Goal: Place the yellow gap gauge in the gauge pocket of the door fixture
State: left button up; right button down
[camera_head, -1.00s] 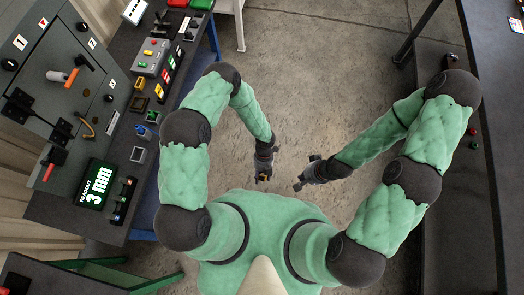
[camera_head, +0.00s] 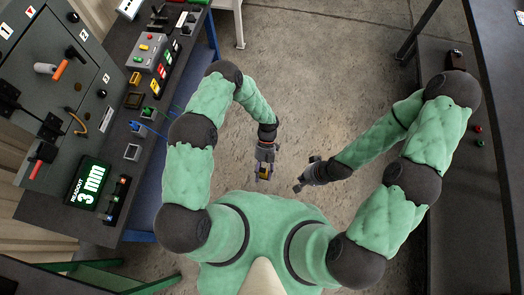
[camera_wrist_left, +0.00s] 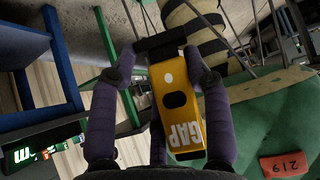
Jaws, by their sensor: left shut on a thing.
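The yellow gap gauge (camera_wrist_left: 176,95) is a flat yellow bar with black ends, a dark oval slot and the word GAP. It fills the middle of the left wrist view. My left gripper (camera_head: 264,173) is shut on it, with a dark finger on each side, in front of my body over the floor. My right gripper (camera_head: 303,185) is empty, close to its right; its finger gap is too small to judge. A grey panel (camera_head: 55,100) with an orange-gripped handle and black fittings stands at the far left. I cannot make out which part is the gauge pocket.
A dark bench (camera_head: 100,212) at left carries a 3 mm readout (camera_head: 88,183), a button box (camera_head: 148,52) and several small frames and blocks. Another dark bench (camera_head: 455,200) is at right. The floor between them is clear.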

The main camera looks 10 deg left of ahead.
dwell(0.4)
pick_arm(q)
jog(key=t+p, duration=0.1)
jog(key=p, duration=0.2)
jog(key=shift+s+r, duration=0.1)
jog(key=shift+r, duration=0.1)
jog(key=shift+t+p, duration=0.9)
jog(key=shift+p, duration=0.15)
jog(key=shift+f+t, duration=0.15)
jog(key=shift+t, duration=0.45)
jog(key=shift+f+t+b, duration=0.15)
jog(key=shift+t+b, duration=0.2)
jog(key=shift+t, duration=0.25)
jog(key=shift+b, duration=0.6)
jog(key=shift+w+t, duration=0.2)
jog(key=shift+t, duration=0.1)
